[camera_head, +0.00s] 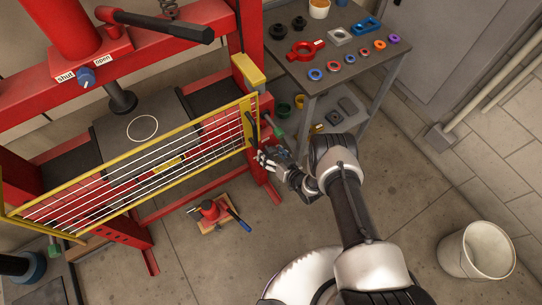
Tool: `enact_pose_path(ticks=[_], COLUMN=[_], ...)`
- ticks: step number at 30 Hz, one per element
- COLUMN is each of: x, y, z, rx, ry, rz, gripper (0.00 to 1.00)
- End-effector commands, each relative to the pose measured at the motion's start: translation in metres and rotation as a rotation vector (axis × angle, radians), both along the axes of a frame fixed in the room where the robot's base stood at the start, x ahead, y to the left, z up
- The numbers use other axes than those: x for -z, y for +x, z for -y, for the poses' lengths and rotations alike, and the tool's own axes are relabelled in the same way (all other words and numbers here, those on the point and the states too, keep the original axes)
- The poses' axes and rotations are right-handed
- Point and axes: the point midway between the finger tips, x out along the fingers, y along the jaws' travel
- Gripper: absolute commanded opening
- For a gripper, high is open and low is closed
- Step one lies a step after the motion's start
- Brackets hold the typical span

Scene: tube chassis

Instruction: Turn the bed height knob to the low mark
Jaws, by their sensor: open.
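My gripper (267,158) is open and empty, at the right end of the press's yellow-framed guard, by the red upright. I see no knob with a low mark. A blue knob (86,76) sits on a red block of the press's upper beam, far to the left of my gripper, between labels reading "shut" and "open". Its pointer is too small to read. The dark press bed (118,154) with a white circle lies behind the guard. A small green piece (278,132) shows just above my gripper; I cannot tell whether it is a knob.
The barred guard (165,165) stands in front of the bed. A grey cart (345,80) with rings and tools is at the upper right. A red jack (210,210) lies on the floor, and a white bucket (478,250) stands at the right.

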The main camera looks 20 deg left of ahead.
Motion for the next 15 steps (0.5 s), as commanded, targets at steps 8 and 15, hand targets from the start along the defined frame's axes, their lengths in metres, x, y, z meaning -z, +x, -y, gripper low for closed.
enact_pose_path(ticks=[8, 15], x=[0.0012, 0.0011], y=[0.0022, 0.0021], z=[-0.0036, -0.0033], rx=[0.0, 0.0], ry=[-0.001, -0.001], rz=[-0.001, -0.001], gripper=[0.74, 0.62])
